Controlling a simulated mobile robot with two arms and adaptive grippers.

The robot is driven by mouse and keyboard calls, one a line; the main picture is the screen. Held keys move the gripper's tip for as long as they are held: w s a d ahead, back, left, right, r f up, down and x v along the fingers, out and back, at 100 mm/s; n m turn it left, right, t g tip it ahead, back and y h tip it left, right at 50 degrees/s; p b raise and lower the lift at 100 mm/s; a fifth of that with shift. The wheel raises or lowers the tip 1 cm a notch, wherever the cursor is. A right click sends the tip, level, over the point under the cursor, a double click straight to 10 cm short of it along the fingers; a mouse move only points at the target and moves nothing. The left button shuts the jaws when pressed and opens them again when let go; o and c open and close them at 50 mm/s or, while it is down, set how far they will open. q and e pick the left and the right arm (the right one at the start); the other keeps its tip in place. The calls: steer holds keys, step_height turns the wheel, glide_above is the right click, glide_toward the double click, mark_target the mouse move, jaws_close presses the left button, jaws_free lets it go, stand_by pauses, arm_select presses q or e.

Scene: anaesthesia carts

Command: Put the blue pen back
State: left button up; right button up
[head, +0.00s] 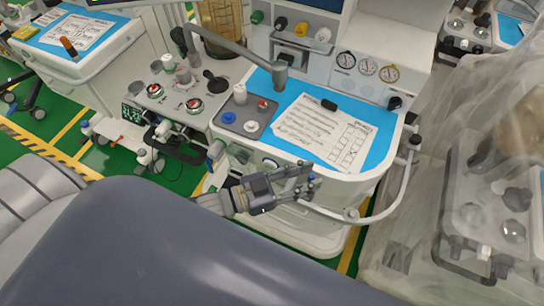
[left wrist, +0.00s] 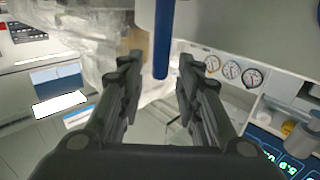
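In the left wrist view, a blue pen-like rod (left wrist: 162,45) reaches down from the top edge, between the two finger lines of my left gripper (left wrist: 160,68). Gaps show on both sides of it, so the fingers are apart and not closed on it. In the head view, my left gripper (head: 308,180) is beside the front edge of the middle cart (head: 345,180), with its fingers spread. Small blue spots show at its fingertips; I cannot tell whether one is the pen. My right gripper is in neither view.
The cart's blue top (head: 382,145) carries a printed sheet (head: 322,132) and a grey tray (head: 232,108) with small items. A white rail (head: 392,190) curves round its right side. Clear plastic sheeting (head: 430,150) covers equipment at right. A large dark blue-grey form (head: 190,250) fills the bottom.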

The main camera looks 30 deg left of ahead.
arm_select(q)
steer(key=b+v, duration=0.1)
steer(key=v, duration=0.9)
steer(key=shift+s+a, duration=0.1)
